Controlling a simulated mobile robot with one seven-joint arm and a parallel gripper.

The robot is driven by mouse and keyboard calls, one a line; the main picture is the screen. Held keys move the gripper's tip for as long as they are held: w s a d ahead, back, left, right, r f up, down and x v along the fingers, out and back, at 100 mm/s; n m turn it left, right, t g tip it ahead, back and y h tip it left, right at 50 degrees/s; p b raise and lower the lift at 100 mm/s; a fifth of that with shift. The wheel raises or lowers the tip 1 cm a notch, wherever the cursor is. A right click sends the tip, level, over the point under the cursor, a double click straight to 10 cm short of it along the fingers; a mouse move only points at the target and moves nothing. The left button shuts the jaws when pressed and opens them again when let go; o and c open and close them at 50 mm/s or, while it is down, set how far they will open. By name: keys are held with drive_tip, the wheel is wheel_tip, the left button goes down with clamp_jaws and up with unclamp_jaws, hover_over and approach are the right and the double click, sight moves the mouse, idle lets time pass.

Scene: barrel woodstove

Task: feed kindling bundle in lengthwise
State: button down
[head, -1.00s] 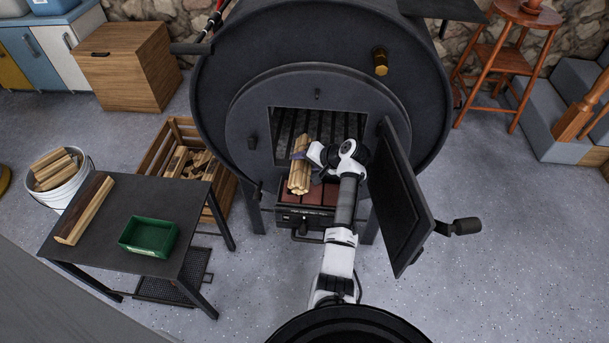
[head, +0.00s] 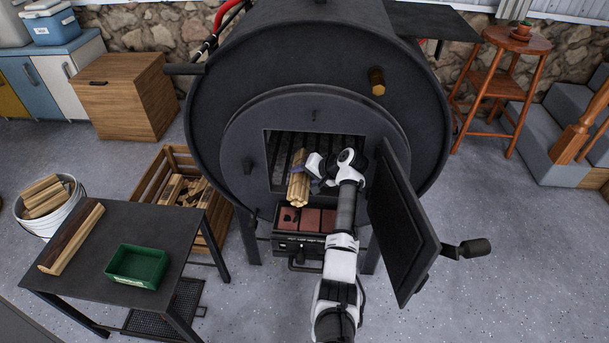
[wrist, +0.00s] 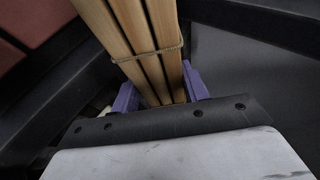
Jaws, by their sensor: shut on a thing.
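The kindling bundle (head: 298,184) is a set of pale sticks tied with cord. It lies at the stove's square door opening (head: 284,150), its long axis pointing into the stove, its near end sticking out at the front. My gripper (head: 314,180) reaches it from the right and is shut on it. In the wrist view the bundle (wrist: 138,45) stands between my purple fingers (wrist: 160,92), with a cord loop around it. The stove door (head: 402,222) hangs open on the right, close to my arm. The bundle's far end is hard to make out against the dark grate.
Red bricks (head: 304,219) sit in a drawer-like tray below the opening. A dark table (head: 90,285) with a split log (head: 72,238) and a green bin (head: 138,266) stands left. A wooden crate (head: 170,165) and a bucket of wood (head: 70,213) are behind it.

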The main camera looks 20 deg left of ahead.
drive_tip(key=shift+f+b, duration=0.35)
drive_tip(key=shift+f, duration=0.3)
drive_tip(key=c, duration=0.7)
unclamp_jaws()
drive_tip(key=shift+o, duration=0.2)
drive_tip(key=shift+o, duration=0.2)
drive_tip(key=shift+d+f, duration=0.15)
drive_tip(key=shift+d, duration=0.1)
drive_tip(key=shift+c, duration=0.2)
